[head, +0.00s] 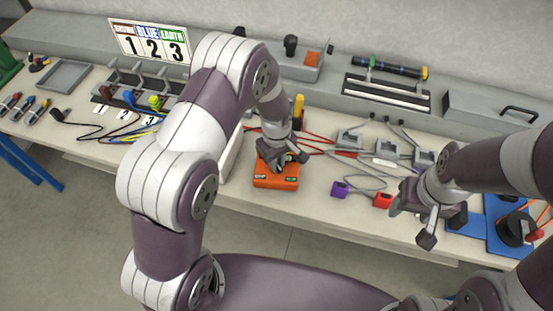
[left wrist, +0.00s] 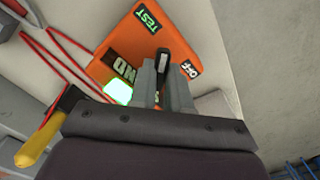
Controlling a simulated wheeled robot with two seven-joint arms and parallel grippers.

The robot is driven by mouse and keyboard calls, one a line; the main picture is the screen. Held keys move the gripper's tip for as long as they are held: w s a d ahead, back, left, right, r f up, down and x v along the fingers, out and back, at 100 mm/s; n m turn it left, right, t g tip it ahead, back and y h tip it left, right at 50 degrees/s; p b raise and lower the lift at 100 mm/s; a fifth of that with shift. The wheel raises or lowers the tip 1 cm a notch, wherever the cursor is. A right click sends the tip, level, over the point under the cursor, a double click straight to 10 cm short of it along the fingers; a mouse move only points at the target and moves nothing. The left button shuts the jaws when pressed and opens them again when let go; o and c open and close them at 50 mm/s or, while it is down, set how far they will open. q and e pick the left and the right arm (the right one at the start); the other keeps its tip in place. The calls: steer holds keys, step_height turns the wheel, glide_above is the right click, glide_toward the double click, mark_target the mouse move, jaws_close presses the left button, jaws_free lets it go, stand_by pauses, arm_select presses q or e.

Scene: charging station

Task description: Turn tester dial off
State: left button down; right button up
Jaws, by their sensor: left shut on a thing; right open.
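The orange tester (head: 275,182) lies on the bench near its front edge. In the left wrist view the tester (left wrist: 205,35) has a TEST label, an OFF label and a lit green patch (left wrist: 118,91). Its black dial (left wrist: 162,62) stands between my left gripper's (left wrist: 163,75) fingers, which are shut on it. The dial's ridge runs roughly up and down the picture, between the two labels; its exact setting is hard to tell. In the head view my left gripper (head: 287,160) covers the dial. My right gripper (head: 428,212) is open and empty over the bench's front right.
Purple (head: 339,190) and red (head: 383,201) connectors lie right of the tester, with grey cables behind. Red leads run behind the tester, near a yellow-handled tool (head: 298,108). A blue stand (head: 492,232) is at far right. A white panel stands close left of the tester.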

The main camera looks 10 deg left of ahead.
arm_select(q)
steer(key=m, duration=0.8)
steer(key=shift+m, duration=0.4)
steer(key=m, duration=0.4)
steer(key=shift+p, duration=0.3)
steer(key=shift+m, duration=1.8)
steer(key=c, duration=1.1)
jaws_free()
step_height(320, 180, up, 13)
steer(key=shift+f+b, duration=0.1)
steer(key=shift+b, duration=0.75)
